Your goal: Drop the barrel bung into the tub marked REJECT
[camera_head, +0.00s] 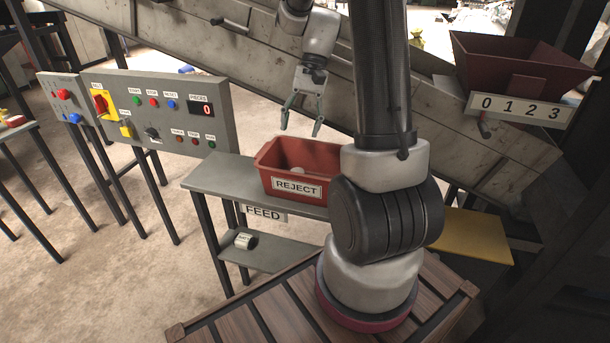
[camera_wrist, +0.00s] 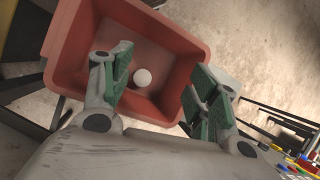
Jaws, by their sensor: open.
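The red tub (camera_head: 328,157) with the REJECT label stands on a grey shelf. A small round whitish thing, which looks like the barrel bung (camera_head: 298,171), lies on the floor of the tub. In the wrist view the bung (camera_wrist: 142,77) rests inside the red tub (camera_wrist: 190,45), seen between my fingers. My gripper (camera_head: 302,131) is above the tub, pointing down, with its fingers apart and nothing between them. It also shows in the wrist view (camera_wrist: 160,100), with green finger pads spread wide.
The grey shelf (camera_head: 215,175) holds the tub; a FEED label (camera_head: 263,213) hangs below it. A lower shelf bears a small white item (camera_head: 245,241). A control panel (camera_head: 160,110) stands left. A sloping metal chute (camera_head: 240,60) runs behind, and a dark red hopper (camera_head: 520,65) is right.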

